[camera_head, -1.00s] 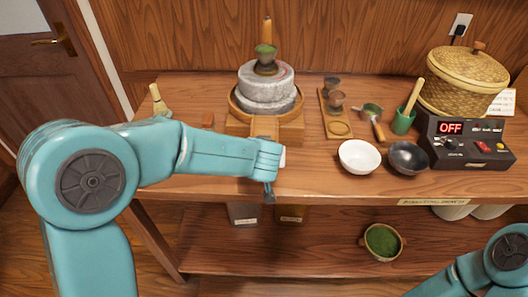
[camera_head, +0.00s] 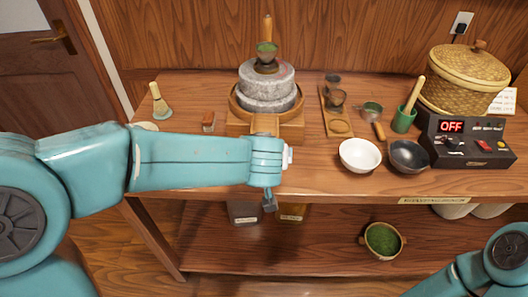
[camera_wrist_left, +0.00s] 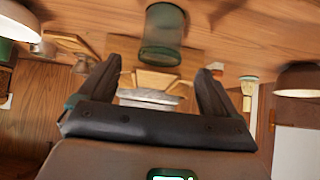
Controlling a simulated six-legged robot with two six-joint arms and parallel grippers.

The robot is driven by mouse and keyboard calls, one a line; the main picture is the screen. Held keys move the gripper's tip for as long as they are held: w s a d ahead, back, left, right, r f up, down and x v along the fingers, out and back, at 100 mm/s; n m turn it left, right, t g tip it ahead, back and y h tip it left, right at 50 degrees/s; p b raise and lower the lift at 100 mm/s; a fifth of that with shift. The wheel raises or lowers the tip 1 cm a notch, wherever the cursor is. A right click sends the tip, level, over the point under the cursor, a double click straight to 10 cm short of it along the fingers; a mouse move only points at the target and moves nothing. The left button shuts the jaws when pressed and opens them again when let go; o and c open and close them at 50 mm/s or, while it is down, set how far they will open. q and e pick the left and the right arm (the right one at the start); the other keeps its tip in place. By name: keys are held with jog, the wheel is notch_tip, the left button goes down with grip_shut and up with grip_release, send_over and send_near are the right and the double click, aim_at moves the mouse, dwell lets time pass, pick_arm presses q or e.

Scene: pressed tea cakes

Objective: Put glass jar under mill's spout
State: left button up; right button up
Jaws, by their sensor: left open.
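The stone mill (camera_head: 266,86) stands on its wooden base (camera_head: 292,127) at the back of the table, its front spout partly behind my left wrist. A dark green translucent cylinder, apparently the glass jar (camera_wrist_left: 163,35), appears at the top of the left wrist view, which shows the scene upside down. My arm hides it in the head view. My left gripper is open in the wrist view (camera_wrist_left: 155,85); nothing is visibly clamped, and the mill (camera_wrist_left: 150,100) shows beyond its fingers. In the head view its dark tip (camera_head: 270,203) is before the table edge. My right gripper is out of view.
A cup board (camera_head: 338,126), white bowl (camera_head: 360,155), black bowl (camera_head: 408,157), basket (camera_head: 468,80) and control box (camera_head: 468,142) are right. A green-filled bowl (camera_head: 382,240) sits on the lower shelf.

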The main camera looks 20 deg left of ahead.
pick_arm(q)
jog(key=v, duration=0.4)
dwell(0.5)
